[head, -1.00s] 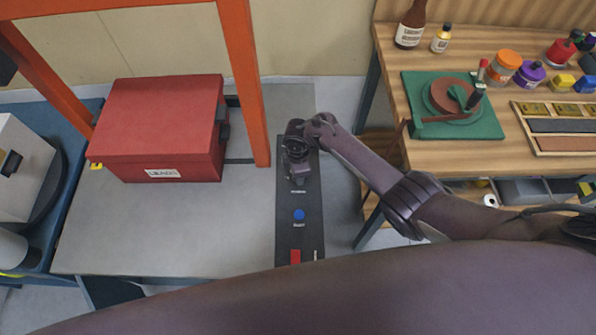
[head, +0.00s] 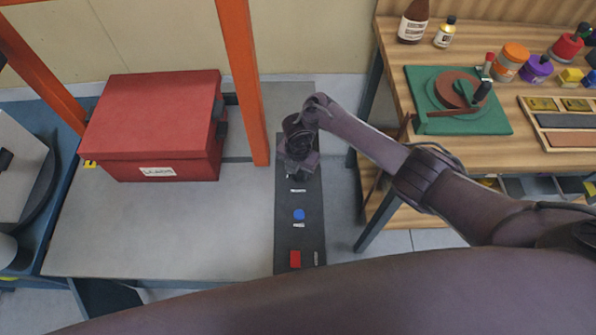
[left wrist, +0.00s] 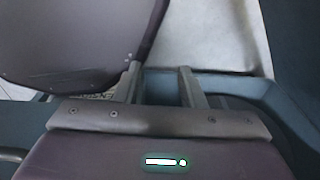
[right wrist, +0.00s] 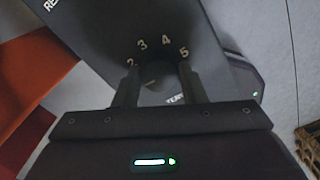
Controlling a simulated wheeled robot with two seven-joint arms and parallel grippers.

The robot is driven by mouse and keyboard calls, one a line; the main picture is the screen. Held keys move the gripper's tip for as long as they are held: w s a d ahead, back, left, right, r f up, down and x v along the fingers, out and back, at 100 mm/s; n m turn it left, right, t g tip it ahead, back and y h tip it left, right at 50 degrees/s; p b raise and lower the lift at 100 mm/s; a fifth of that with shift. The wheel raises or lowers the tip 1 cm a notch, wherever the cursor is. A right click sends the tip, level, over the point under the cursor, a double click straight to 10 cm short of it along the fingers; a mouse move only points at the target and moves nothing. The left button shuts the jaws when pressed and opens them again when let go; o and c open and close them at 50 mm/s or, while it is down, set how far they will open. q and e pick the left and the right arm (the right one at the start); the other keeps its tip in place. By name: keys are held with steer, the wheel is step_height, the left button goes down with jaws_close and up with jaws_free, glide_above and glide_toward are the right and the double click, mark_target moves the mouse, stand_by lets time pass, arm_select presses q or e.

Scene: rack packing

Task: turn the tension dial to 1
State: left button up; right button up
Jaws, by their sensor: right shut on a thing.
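The tension dial (right wrist: 152,84) is a small dark knob on a dark control panel (head: 312,235). My right gripper (right wrist: 158,82) points down at the panel's far end and is shut on the dial, one finger on each side. The right wrist view shows the numbers 2 to 5 around the dial; 1 is not visible, and I cannot read the dial's setting. In the head view my right gripper (head: 295,172) covers the dial. My left gripper (left wrist: 162,82) is open, with nothing between its fingers; it does not show in the head view.
The panel also carries a blue button (head: 299,214) and a red switch (head: 295,258). A wooden bench (head: 440,150) with a green-based device (head: 425,90) stands right.

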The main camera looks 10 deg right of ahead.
mark_target(298, 173)
steer(key=shift+n, duration=0.6)
steer(key=shift+b, duration=0.3)
steer(key=o, duration=1)
step_height(298, 173, up, 8)
steer(key=shift+f+p, duration=0.1)
steer(key=shift+p, duration=0.5)
